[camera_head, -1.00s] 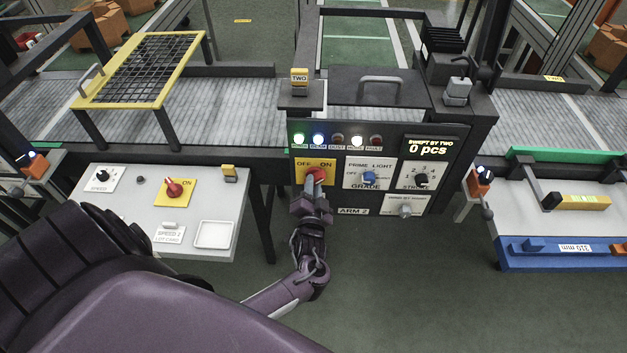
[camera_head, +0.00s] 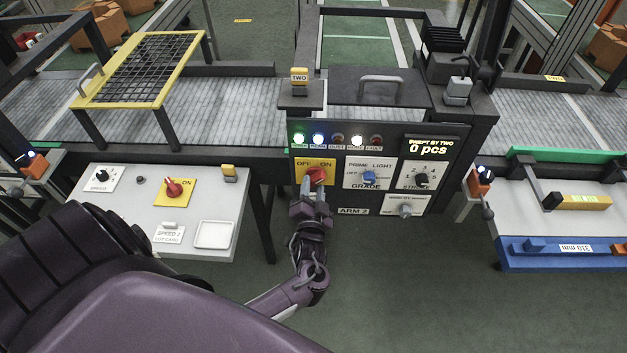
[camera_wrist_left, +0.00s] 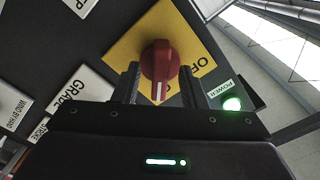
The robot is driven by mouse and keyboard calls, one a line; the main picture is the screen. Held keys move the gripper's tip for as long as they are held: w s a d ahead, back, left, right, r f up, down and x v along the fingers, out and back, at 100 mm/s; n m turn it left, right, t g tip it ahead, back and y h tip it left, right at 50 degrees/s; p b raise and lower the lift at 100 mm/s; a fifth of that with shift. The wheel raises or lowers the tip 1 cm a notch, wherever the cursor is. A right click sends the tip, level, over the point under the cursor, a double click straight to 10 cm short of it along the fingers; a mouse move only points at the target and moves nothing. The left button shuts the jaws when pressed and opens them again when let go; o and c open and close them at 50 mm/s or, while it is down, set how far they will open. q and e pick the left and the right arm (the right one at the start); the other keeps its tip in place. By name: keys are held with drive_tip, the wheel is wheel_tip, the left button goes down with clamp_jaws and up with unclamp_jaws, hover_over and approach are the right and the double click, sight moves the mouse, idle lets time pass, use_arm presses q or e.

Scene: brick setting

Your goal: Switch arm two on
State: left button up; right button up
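The red rotary switch (camera_head: 317,176) sits on a yellow OFF/ON plate (camera_head: 301,178) on the dark ARM 2 panel (camera_head: 440,190). In the left wrist view, the white mark on the red knob (camera_wrist_left: 160,60) points down, away from the OFF word and toward the ON side; the ON word is hidden there. My left gripper (camera_head: 314,187) is just below and in front of the switch. Its fingers (camera_wrist_left: 159,85) stand open on both sides of the knob, with gaps visible. The POWER lamp (camera_wrist_left: 232,104) glows green. My right gripper is not in view.
The panel also carries a blue GRADE switch (camera_head: 369,178), a black dial (camera_head: 420,180) and a lower grey knob (camera_head: 405,211). A side table (camera_head: 205,195) with another red switch (camera_head: 173,187) stands left. A conveyor (camera_head: 230,110) runs behind.

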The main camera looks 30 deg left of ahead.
use_arm(q)
drive_tip(key=b+v, duration=0.1)
drive_tip(key=v, duration=0.5)
drive_tip(key=shift+s, duration=0.3)
drive_tip(key=shift+d, duration=0.15)
